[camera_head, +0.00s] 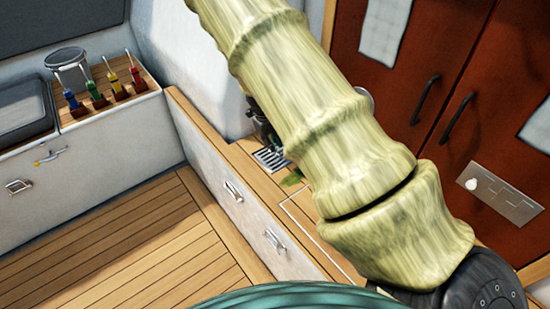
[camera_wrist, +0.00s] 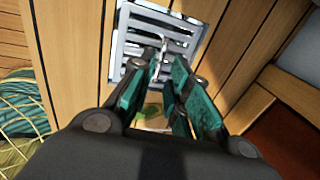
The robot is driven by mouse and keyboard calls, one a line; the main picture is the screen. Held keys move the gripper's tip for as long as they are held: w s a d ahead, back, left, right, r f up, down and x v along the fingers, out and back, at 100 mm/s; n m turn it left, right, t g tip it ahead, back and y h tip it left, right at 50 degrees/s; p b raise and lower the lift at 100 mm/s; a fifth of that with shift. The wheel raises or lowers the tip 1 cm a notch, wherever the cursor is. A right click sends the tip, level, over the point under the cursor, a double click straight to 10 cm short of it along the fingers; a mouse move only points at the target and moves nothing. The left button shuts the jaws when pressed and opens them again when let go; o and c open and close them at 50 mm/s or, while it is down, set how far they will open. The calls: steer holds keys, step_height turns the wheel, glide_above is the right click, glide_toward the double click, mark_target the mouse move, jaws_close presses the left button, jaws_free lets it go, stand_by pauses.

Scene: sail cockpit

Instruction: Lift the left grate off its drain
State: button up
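A pale metal slotted grate (camera_head: 270,158) lies at the wooden bench ledge in the head view, partly hidden behind my arm. In the wrist view the grate (camera_wrist: 139,43) is at the top centre, with a thin upright metal pull (camera_wrist: 164,46) near its middle. My gripper (camera_wrist: 165,64) is over the grate's near part, its teal-padded fingers apart on either side of the pull. Contact with the pull is unclear. The grate looks seated, though its near edge is hidden by the fingers. In the head view my gripper is mostly hidden by my arm. A second grate cannot be made out.
A green leaf-like item (camera_head: 292,177) lies near the grate. White drawer fronts (camera_head: 232,190) edge the ledge, and red-brown cabinet doors (camera_head: 425,85) stand to the right. A rack of coloured-handled tools (camera_head: 106,88) stands at left. The slatted floor (camera_head: 130,250) is clear.

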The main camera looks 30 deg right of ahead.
mark_target(275, 154)
steer(key=shift+d+f, duration=0.15)
steer(key=shift+f, duration=0.75)
steer(key=shift+d+f, duration=0.2)
steer(key=shift+f, duration=0.7)
steer(key=shift+d+f, duration=0.15)
steer(key=shift+f, duration=0.75)
jaws_close()
